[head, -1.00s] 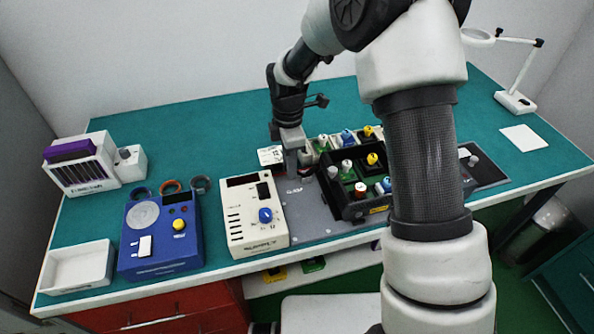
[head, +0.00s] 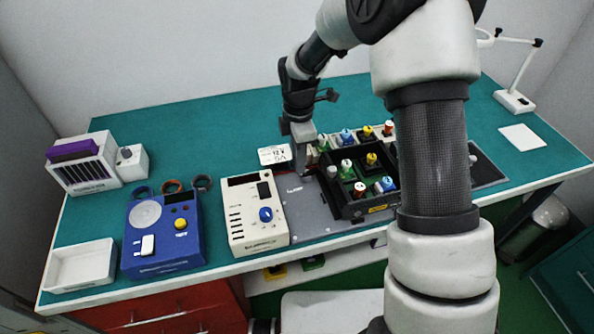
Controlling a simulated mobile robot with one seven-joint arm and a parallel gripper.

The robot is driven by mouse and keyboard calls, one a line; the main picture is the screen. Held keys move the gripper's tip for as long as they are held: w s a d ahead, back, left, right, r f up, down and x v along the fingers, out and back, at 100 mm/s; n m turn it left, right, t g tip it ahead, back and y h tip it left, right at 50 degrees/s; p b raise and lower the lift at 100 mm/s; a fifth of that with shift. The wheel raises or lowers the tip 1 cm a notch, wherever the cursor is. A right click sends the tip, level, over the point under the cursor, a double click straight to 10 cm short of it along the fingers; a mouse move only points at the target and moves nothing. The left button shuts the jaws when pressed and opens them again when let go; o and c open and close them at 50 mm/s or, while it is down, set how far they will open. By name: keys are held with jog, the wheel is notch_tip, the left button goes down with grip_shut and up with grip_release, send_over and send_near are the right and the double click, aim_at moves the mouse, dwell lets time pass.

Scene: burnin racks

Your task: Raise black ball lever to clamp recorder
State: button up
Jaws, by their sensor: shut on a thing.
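My gripper (head: 303,168) points down at the left back corner of the black rack (head: 345,208), above the grey plate (head: 303,216). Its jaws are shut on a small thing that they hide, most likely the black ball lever. I cannot make out the ball or how far the lever is tilted. The black rack sits on the grey plate and holds several components with coloured tops. No recorder can be told apart for certain; my arm covers the rack's right side.
A white supply box (head: 253,238) and a blue instrument (head: 160,258) stand left of the plate. A white tray (head: 78,285) lies at the front left. A 12 V card (head: 274,155) is behind the plate. The teal bench (head: 200,125) is clear at the back.

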aim_at(309, 173)
jog(key=shift+w+d+r, duration=0.1)
jog(key=shift+w+d, duration=0.1)
jog(key=shift+d, duration=0.55)
jog(key=shift+w+d, duration=0.15)
jog(key=shift+d, duration=0.6)
grip_shut()
jog(key=shift+a, duration=0.1)
grip_release()
jog(key=o, duration=0.8)
jog(key=shift+r+p, duration=0.1)
jog(key=shift+p, duration=0.2)
jog(key=shift+r+p, duration=3.15)
jog(key=shift+r, duration=1.3)
